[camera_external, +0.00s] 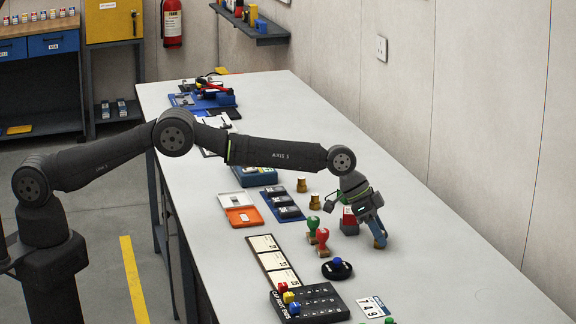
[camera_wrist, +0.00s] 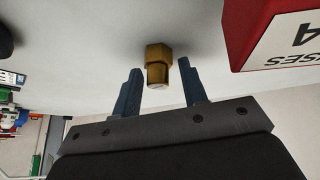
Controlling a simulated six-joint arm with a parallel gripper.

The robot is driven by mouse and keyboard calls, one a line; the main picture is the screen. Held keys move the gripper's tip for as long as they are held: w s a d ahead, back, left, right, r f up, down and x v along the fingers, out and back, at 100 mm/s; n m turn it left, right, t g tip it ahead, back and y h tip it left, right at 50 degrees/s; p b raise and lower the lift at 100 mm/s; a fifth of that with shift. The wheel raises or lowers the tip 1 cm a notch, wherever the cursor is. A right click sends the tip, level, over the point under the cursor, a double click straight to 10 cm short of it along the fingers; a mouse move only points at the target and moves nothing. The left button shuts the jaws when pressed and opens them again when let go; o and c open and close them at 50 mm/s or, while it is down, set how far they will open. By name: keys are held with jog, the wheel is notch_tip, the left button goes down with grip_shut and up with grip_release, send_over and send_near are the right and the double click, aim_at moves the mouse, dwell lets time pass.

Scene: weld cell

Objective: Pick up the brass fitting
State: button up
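In the wrist view a brass fitting (camera_wrist: 158,62), hexagonal with a narrower round end, stands out against the pale bench surface. My gripper (camera_wrist: 160,66) is open, with its two blue fingers on either side of the fitting and a visible gap on each side. It is not clamped on it. In the external view my gripper (camera_external: 378,236) is low over the right part of the bench, and a small brownish bit shows at its fingertips, too small to be sure of. Two more brass fittings (camera_external: 302,185) (camera_external: 315,201) stand on the bench to the left.
A red box (camera_wrist: 264,32) with a white label is close on the right in the wrist view; it stands beside my gripper in the external view (camera_external: 349,221). Green and red stamps (camera_external: 323,240), a round black base (camera_external: 337,269) and a black tray (camera_external: 318,303) stand nearby. The bench (camera_external: 450,275) is clear to the right.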

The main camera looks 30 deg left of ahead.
jog(key=shift+d+f, duration=0.1)
jog(key=shift+f, duration=0.05)
jog(key=shift+c, duration=0.5)
jog(key=c, duration=0.6)
jog(key=shift+c, duration=0.2)
